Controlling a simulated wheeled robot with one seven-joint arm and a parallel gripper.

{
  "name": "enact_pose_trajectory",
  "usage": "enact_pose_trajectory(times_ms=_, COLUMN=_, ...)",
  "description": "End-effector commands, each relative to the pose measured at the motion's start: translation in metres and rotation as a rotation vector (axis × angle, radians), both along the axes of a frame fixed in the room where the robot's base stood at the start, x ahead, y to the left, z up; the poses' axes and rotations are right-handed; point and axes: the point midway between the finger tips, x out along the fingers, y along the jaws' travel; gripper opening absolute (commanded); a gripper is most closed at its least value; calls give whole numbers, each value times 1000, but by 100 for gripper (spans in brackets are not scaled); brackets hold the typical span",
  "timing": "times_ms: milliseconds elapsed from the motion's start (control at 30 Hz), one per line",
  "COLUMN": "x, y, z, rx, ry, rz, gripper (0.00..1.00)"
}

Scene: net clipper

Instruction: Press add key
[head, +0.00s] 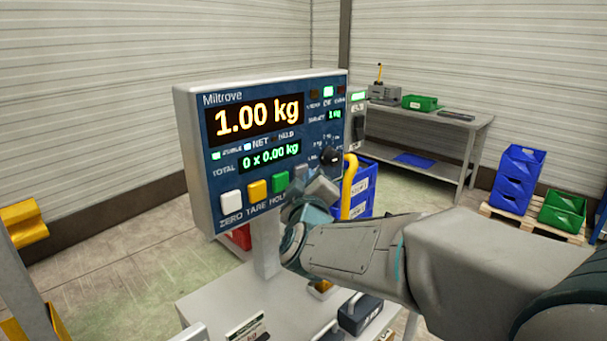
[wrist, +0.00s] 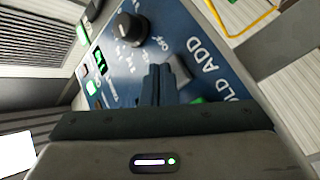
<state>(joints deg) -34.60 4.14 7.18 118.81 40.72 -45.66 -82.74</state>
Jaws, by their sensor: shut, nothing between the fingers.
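The weighing indicator (head: 186,140) has a blue front panel. Its main display (head: 257,116) reads 1.00 kg and its total display (head: 269,157) reads 0 x 0.00 kg. In the wrist view the grey add key (wrist: 180,68) sits beside the ADD lettering (wrist: 208,70).
White (head: 231,201), yellow (head: 257,189) and green (head: 280,182) keys line the panel's lower edge. A black knob (wrist: 131,29) is above the add key. A yellow curved tube (head: 349,185) stands close behind my gripper. A workbench (head: 450,125) and blue bins (head: 515,180) are farther back.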

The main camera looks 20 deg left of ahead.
Motion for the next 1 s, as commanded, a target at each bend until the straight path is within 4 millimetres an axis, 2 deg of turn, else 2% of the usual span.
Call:
enact_pose_trajectory(times_ms=500, x=1, y=2, z=0, rx=0, ry=-1, rz=1, gripper=0)
enact_pose_trajectory(times_ms=1000, x=-7, y=-12, z=0, rx=-1, ry=0, rz=0, gripper=0)
